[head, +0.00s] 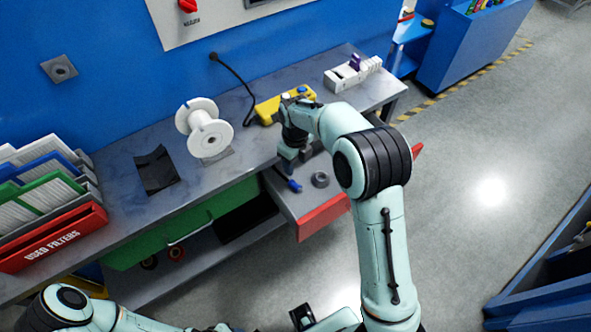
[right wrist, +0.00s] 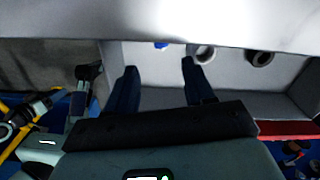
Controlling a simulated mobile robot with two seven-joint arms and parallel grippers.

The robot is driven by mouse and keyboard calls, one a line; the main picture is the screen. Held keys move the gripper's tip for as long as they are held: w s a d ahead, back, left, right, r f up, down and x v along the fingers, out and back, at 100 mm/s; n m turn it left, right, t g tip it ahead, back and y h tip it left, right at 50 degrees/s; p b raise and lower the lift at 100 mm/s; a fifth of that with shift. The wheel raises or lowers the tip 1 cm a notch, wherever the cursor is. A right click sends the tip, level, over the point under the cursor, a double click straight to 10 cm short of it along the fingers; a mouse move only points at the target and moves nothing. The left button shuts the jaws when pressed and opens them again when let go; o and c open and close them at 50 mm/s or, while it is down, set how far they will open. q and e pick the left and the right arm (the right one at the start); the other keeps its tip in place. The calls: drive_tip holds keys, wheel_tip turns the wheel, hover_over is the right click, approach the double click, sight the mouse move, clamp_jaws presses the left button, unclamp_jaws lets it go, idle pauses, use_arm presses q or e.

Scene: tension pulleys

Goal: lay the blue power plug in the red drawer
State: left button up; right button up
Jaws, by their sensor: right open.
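The red drawer (head: 322,217) is pulled open below the bench, its pale inside showing behind the red front. The blue power plug (head: 293,185) lies in it, left of a grey ring. In the right wrist view only a small blue bit of the plug (right wrist: 161,45) shows past a pale edge. My right gripper (head: 289,166) is over the drawer's left part, near the plug. In the right wrist view my right gripper (right wrist: 160,75) is open with nothing between its fingers. My left arm runs along the bottom edge; its jaws cannot be made out.
A grey ring (head: 320,180) lies in the drawer; a second ring (right wrist: 260,58) shows in the right wrist view. The bench (head: 110,190) holds a white spool (head: 205,130), a yellow device (head: 270,107) and filters. A green drawer (head: 190,232) is left of the red one.

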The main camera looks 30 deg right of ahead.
wheel_tip(320, 180, up, 6)
drive_tip(key=shift+f, duration=0.1)
idle(0.6)
